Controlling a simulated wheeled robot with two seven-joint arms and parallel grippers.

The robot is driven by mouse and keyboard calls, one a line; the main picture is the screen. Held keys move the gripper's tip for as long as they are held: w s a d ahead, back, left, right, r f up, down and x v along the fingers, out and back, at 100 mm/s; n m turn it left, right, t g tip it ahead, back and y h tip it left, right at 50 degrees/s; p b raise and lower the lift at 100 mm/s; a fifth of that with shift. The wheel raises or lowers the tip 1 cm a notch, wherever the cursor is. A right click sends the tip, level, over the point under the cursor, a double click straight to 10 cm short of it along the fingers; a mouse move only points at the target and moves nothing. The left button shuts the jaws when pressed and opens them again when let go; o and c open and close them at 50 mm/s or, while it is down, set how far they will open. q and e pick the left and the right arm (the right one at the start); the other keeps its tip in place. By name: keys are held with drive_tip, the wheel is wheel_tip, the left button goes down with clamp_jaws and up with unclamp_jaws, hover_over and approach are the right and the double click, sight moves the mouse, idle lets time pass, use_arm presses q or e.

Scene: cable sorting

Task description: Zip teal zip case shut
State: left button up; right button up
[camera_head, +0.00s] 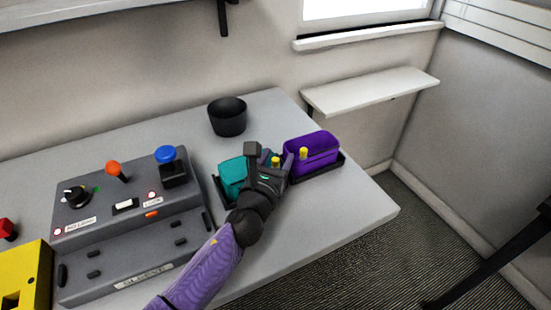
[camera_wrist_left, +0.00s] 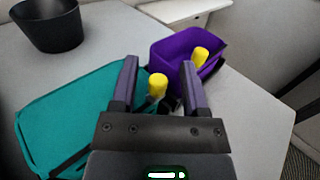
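The teal zip case (camera_head: 232,175) lies on the grey table in the head view. In the left wrist view its broad teal top (camera_wrist_left: 75,115) fills the lower left, partly hidden by my gripper. A yellow zip pull (camera_wrist_left: 158,82) stands at its right side and also shows in the head view (camera_head: 276,161). My left gripper (camera_wrist_left: 159,66) is open over the case's right end, its fingers on either side of the yellow pull, which sits closer to the left finger. I cannot tell whether they touch. My right gripper is not in view.
A purple case (camera_head: 312,152) with its own yellow pull (camera_head: 303,153) stands just right, in a dark tray (camera_head: 330,172). A black cup (camera_head: 228,117) stands behind. A grey control panel (camera_head: 130,215) with knobs lies left. The table's front right is clear.

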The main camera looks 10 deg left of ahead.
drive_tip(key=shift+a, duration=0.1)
use_arm(q)
drive_tip(key=shift+s+a, duration=0.1)
drive_tip(key=shift+s, duration=0.3)
drive_tip(key=s, duration=0.3)
drive_tip(key=s+a+p, duration=0.1)
drive_tip(key=s, duration=0.5)
drive_tip(key=shift+a+p, duration=0.35)
drive_tip(key=shift+p, duration=0.05)
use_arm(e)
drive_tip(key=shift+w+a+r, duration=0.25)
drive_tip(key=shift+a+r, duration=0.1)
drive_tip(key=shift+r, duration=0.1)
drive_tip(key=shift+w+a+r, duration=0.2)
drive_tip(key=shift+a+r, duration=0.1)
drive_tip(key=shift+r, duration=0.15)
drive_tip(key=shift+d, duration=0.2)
use_arm(q)
drive_tip(key=shift+f, duration=0.1)
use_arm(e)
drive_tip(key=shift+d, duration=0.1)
